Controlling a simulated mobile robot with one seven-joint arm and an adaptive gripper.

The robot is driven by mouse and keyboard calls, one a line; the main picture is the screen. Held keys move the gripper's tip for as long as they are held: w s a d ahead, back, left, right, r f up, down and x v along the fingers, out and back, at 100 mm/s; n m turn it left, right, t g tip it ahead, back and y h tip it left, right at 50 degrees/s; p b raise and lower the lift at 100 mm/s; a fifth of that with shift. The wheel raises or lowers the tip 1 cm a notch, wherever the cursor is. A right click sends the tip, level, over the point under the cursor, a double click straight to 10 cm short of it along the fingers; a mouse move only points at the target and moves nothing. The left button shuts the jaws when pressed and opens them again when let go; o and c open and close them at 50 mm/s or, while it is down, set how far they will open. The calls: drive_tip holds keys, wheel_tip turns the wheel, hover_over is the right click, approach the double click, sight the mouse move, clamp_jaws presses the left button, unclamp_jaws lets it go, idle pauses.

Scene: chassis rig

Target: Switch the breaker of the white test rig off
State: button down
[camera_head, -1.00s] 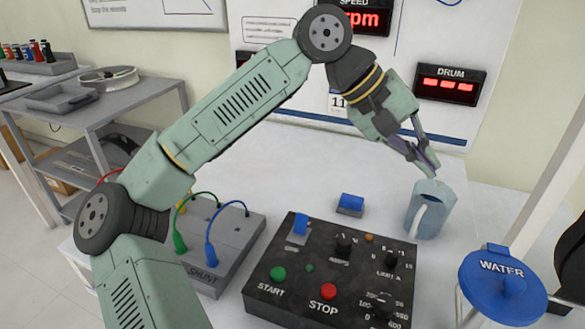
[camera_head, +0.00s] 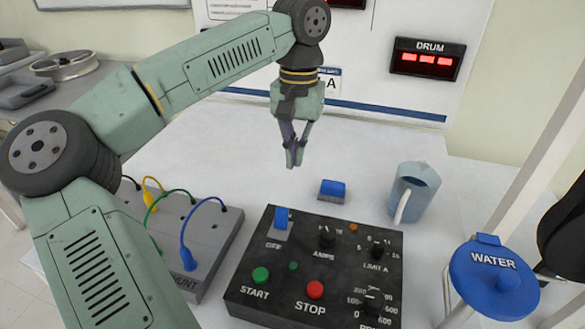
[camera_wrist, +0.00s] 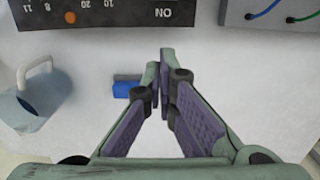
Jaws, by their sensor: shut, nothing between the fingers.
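The black control box (camera_head: 315,262) stands on the white table, with a blue lever switch (camera_head: 282,217) at its back left. OFF is lettered in front of the lever; the lever's blue part sits toward the back of its grey mount, away from OFF. In the wrist view the box's edge (camera_wrist: 110,12) shows upside down with ON lettered on it, and the lever is out of sight. My gripper (camera_head: 293,161) is shut and empty, pointing down above the table behind the box, clear of the lever. Its fingertips also show in the wrist view (camera_wrist: 160,62).
A small blue-and-grey block (camera_head: 333,188) lies behind the box. A blue-grey mug (camera_head: 413,192) stands to its right. A grey shunt box (camera_head: 205,240) with cables is left. A blue WATER lid (camera_head: 495,275) and a white post (camera_head: 535,165) are right. The table behind is clear.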

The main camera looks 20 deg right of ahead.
sight(281, 218)
drive_tip(key=s+f+p, duration=0.1)
drive_tip(key=f, duration=0.1)
drive_tip(key=s+a+f+p, duration=0.1)
drive_tip(key=f, duration=0.1)
drive_tip(key=s+a+f+p, duration=0.1)
drive_tip(key=f, duration=0.2)
drive_tip(key=shift+a, duration=0.1)
drive_tip(key=shift+s+a, duration=0.1)
drive_tip(key=shift+s, duration=0.2)
drive_tip(key=shift+f, duration=0.15)
